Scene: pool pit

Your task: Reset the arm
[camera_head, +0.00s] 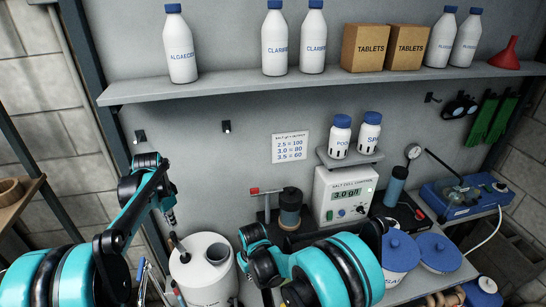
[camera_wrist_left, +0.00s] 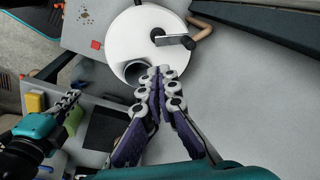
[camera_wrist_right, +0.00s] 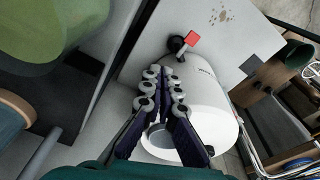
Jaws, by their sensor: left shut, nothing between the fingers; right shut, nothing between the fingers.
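My left arm (camera_head: 125,220) rises from the lower left in the head view and bends over at its top. Its gripper (camera_head: 169,214) hangs down, left of and above the white salt tank (camera_head: 215,285). In the left wrist view the left gripper (camera_wrist_left: 163,75) has its fingers together and empty, with the tank (camera_wrist_left: 135,30) beyond the tips. My right arm (camera_head: 335,270) reaches in at the bottom centre, right of the tank. In the right wrist view the right gripper (camera_wrist_right: 166,75) is closed and empty, with the tank (camera_wrist_right: 205,105) behind it. The right fingers are not clear in the head view.
A shelf (camera_head: 330,82) with bottles, boxes and a red funnel (camera_head: 507,54) crosses the back panel. A salt cell controller (camera_head: 340,195) stands on the bench behind my right arm. Blue-lidded tubs (camera_head: 398,250) and a blue device (camera_head: 462,197) crowd the right.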

